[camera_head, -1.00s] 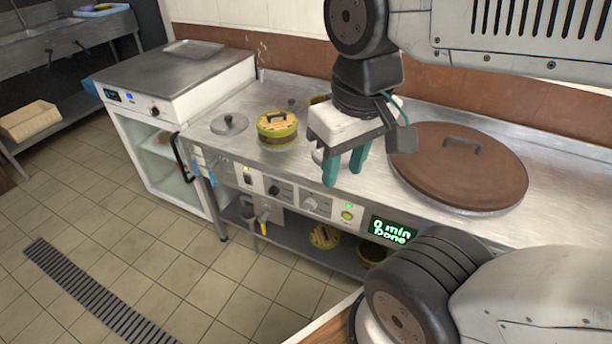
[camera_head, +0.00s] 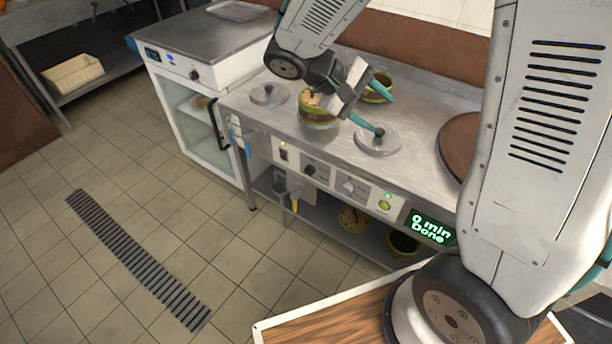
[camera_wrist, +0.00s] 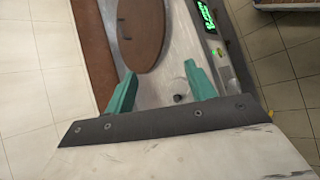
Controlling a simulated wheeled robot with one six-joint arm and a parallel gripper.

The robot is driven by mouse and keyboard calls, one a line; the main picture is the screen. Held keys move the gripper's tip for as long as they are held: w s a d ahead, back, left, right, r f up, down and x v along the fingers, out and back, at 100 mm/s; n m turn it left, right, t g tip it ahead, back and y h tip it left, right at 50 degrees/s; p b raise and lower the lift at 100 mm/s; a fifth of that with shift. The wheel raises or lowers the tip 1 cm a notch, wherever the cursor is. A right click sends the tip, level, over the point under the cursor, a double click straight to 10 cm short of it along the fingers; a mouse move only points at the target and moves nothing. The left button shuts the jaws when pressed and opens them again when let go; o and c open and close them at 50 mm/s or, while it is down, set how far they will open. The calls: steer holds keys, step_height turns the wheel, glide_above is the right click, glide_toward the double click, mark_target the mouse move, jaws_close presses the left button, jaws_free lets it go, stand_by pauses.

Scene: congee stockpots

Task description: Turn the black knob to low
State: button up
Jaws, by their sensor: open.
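The black knob (camera_head: 309,171) sits on the front panel of the steel counter, left of a grey knob (camera_head: 347,187). Its setting is too small to read. My gripper (camera_head: 376,110) is above the counter, behind and above the panel, apart from the knob. Its teal fingers are spread and empty. In the wrist view my gripper (camera_wrist: 158,88) shows both fingers apart, with the counter and panel beyond; I cannot make out the black knob there.
A green-lit button (camera_head: 385,203) and a display (camera_head: 430,226) reading "0 min" are right of the knobs. A steel lid (camera_head: 378,143), a yellow-green pot (camera_head: 318,117) and a large brown lid (camera_head: 458,145) stand on the counter. Floor in front is clear.

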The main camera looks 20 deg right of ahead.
steer(key=w+a+f+n+t+h, duration=0.2)
steer(key=w+a+f+n+h, duration=0.15)
steer(key=w+f, duration=0.45)
steer(key=n+t, duration=0.9)
steer(key=t, duration=0.4)
glide_toward(308, 173)
steer(key=d, duration=0.1)
steer(key=x, duration=0.8)
steer(key=shift+w+a, duration=0.2)
steer(key=shift+c, duration=0.3)
steer(key=c, duration=0.9)
